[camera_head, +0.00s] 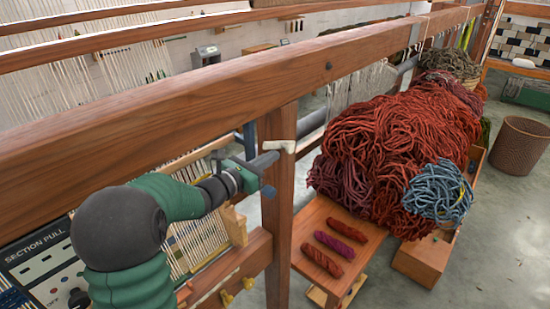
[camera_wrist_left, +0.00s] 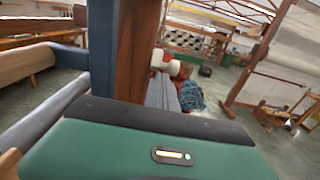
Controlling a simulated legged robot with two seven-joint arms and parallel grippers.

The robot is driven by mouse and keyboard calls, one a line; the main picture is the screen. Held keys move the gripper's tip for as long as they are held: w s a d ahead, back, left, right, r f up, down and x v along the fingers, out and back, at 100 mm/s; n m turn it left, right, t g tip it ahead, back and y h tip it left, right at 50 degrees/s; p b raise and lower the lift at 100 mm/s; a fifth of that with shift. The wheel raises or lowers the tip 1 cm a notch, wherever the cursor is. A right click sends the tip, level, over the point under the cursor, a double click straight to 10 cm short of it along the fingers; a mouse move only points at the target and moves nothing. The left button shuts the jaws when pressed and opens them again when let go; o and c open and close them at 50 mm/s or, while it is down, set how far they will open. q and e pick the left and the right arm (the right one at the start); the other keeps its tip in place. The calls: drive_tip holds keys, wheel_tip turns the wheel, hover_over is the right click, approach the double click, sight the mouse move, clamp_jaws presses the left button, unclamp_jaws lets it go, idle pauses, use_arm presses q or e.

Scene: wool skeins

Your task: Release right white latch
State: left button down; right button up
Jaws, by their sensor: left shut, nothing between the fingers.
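The white latch (camera_head: 279,146) sits on the upright wooden post, under the long top beam, in the head view. A white piece that looks like the same latch (camera_wrist_left: 170,63) shows beside a wooden post in the left wrist view. My left gripper (camera_head: 268,175) is at the post, just below and left of the latch. It is shut and empty, and looks apart from the latch. Whether it touches the post cannot be told. My right gripper is in neither view.
The thick wooden beam (camera_head: 160,110) runs across above my left arm. The post (camera_head: 279,220) stands beside the gripper. Warp threads and a control panel (camera_head: 45,265) lie at lower left. A bench (camera_head: 330,225) with three small skeins and a large red wool pile (camera_head: 400,140) stand right.

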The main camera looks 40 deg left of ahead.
use_arm(q)
drive_tip(key=shift+w+a+r, duration=0.1)
drive_tip(key=shift+a+r, duration=0.05)
drive_tip(key=shift+r, duration=0.25)
drive_tip(key=shift+w+a+r, duration=0.1)
drive_tip(key=shift+r, duration=0.3)
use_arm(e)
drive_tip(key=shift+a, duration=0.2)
use_arm(q)
drive_tip(key=shift+a, duration=0.2)
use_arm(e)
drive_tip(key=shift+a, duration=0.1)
use_arm(q)
drive_tip(key=shift+f, duration=0.15)
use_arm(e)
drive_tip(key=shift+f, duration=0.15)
